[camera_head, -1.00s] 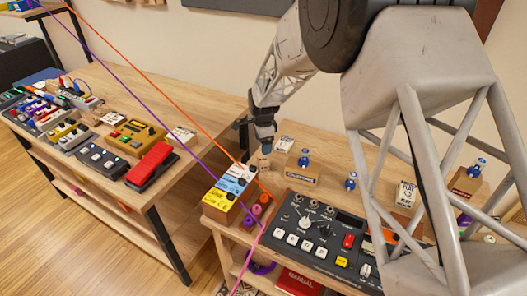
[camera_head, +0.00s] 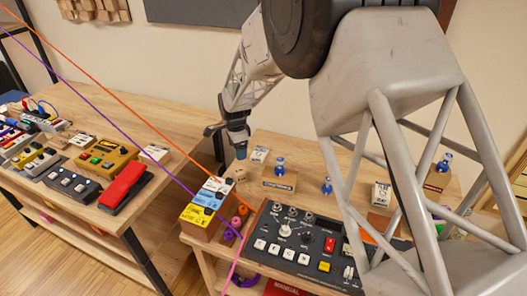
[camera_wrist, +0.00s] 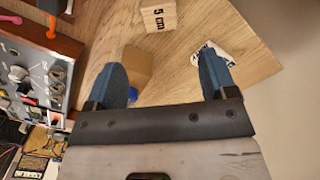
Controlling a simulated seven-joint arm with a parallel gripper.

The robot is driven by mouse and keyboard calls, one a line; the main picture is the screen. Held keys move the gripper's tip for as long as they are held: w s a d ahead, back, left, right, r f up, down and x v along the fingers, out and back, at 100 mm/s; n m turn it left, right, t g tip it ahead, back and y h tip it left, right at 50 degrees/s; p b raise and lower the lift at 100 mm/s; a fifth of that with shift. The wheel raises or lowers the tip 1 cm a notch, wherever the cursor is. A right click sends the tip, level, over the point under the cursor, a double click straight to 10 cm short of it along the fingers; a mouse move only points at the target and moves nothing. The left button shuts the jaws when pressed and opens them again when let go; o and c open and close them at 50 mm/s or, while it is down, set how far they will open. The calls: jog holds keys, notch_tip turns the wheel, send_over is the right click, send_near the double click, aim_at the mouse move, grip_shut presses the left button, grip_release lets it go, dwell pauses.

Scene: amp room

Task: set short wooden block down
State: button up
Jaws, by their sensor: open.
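The short wooden block (camera_wrist: 158,18), marked "5 cm", rests on the light wood tabletop at the top of the wrist view. In the head view the small block (camera_head: 240,173) stands near the table's left end, just below my gripper (camera_head: 239,152). In the wrist view my gripper (camera_wrist: 163,78) has its two blue fingertips wide apart with nothing held between them. The block lies beyond the fingertips, apart from both.
A brown labelled box (camera_head: 279,184) and a white card-like box (camera_head: 259,155) stand close to the block. Blue-topped bottles (camera_head: 327,186) are to the right. A dark control panel (camera_head: 300,240) and a stack of coloured pedals (camera_head: 207,201) are in front. Orange and purple cables cross the view.

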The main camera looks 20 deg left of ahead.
jog(key=shift+d, duration=0.1)
jog(key=s+d+r+n, duration=0.1)
jog(key=s+d+r, duration=0.1)
jog(key=d+r, duration=0.7)
jog(key=s+d+r+n+t, duration=0.1)
jog(key=s+d+r+n, duration=0.3)
jog(key=d, duration=0.9)
jog(key=s+d+r+m, duration=0.1)
jog(key=d+r, duration=0.7)
jog(key=d, duration=0.4)
jog(key=s+d+r+n, duration=0.1)
jog(key=s+d+n, duration=0.1)
jog(key=s+d, duration=1)
jog(key=s+d+r+n+t, duration=0.1)
jog(key=s+d+n, duration=0.1)
jog(key=s+d, duration=0.9)
jog(key=s, duration=0.5)
jog(key=shift+s+d+r+n+t, duration=0.25)
jog(key=shift+d+n+t, duration=0.05)
jog(key=shift+d+n, duration=0.1)
